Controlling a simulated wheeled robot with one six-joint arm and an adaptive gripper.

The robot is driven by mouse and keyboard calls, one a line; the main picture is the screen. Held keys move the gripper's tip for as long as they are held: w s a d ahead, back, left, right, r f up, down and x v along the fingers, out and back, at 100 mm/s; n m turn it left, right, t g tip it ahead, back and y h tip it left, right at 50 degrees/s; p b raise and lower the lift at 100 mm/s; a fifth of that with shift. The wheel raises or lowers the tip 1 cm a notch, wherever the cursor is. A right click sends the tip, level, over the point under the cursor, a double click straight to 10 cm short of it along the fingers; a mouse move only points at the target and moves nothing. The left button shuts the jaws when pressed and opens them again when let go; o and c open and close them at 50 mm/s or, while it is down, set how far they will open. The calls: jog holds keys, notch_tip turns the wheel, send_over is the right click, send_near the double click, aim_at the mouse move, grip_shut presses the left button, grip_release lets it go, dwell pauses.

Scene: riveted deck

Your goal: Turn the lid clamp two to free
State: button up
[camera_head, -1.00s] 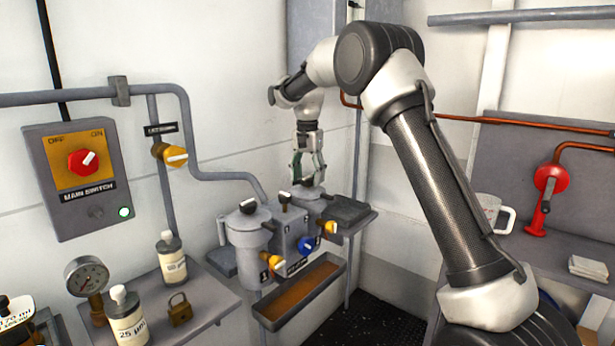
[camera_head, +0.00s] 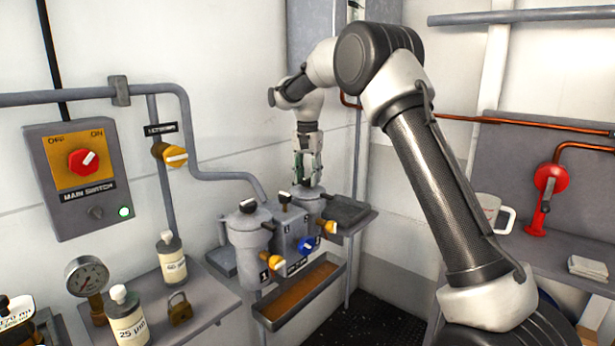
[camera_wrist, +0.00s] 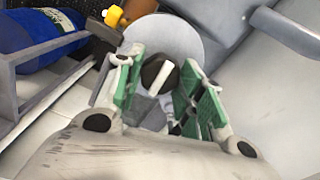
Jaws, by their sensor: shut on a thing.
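Lid clamp two, a black knob with a white bar (camera_wrist: 163,76), sits on the round grey lid (camera_wrist: 170,38) of the right-hand canister (camera_head: 307,203). In the wrist view the knob lies between the green-padded fingers of my gripper (camera_wrist: 158,88). My gripper (camera_head: 307,184) points straight down over that canister in the head view and is shut on the clamp. The fingers hide most of the clamp in the head view.
The left canister (camera_head: 248,240) with its own black clamp (camera_head: 247,206) stands close by. A blue knob (camera_head: 306,244) and yellow handles (camera_head: 276,262) stick out at the front. A drip tray (camera_head: 300,291) hangs below. A grey pipe (camera_head: 215,176) runs along the wall behind.

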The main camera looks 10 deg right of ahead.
aim_at(307, 177)
jog(key=n, duration=0.3)
jog(key=shift+n, duration=0.4)
jog(key=n, duration=0.4)
jog(key=shift+n, duration=0.3)
jog(key=n, duration=0.4)
jog(key=shift+n, duration=2.3)
jog(key=o, duration=1)
jog(key=shift+r, duration=0.15)
notch_tip(307, 177, up, 12)
jog(key=shift+f, duration=0.15)
